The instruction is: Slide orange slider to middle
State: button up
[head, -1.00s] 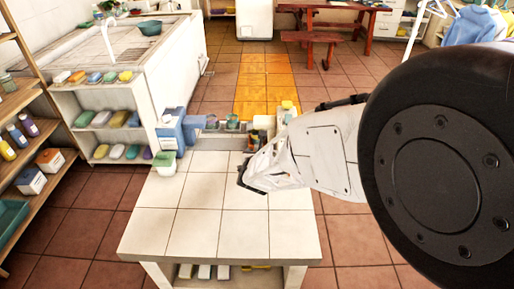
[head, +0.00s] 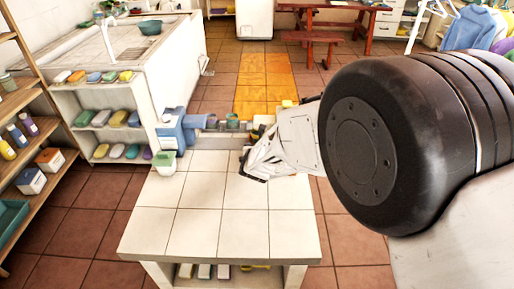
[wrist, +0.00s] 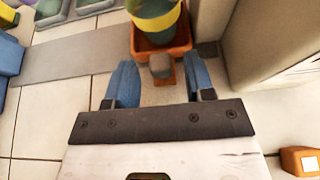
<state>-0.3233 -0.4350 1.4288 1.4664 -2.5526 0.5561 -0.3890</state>
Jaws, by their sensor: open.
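The orange slider (wrist: 178,42) is at the top middle of the wrist view, a small orange tray holding a green pot (wrist: 158,37) with a yellow band. A grey knob (wrist: 160,66) sticks out of its near side. My gripper (wrist: 158,64) is open, with one blue finger on each side of the knob. I cannot tell whether either finger touches it. A flat grey rail (wrist: 75,60) runs left from the slider. In the head view my gripper (head: 250,170) is low over the tiled table's back right, and my own arm hides most of the slider.
A beige block (wrist: 275,40) stands close on the right in the wrist view. An orange box (wrist: 300,160) lies at the lower right. A blue dispenser-like object (head: 172,130) and a small green-white tub (head: 164,163) stand at the rail's left end. The tiled tabletop (head: 200,215) in front is clear.

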jog(key=shift+w+f, duration=0.1)
jog(key=shift+w, duration=0.25)
jog(key=shift+c, duration=0.5)
grip_shut()
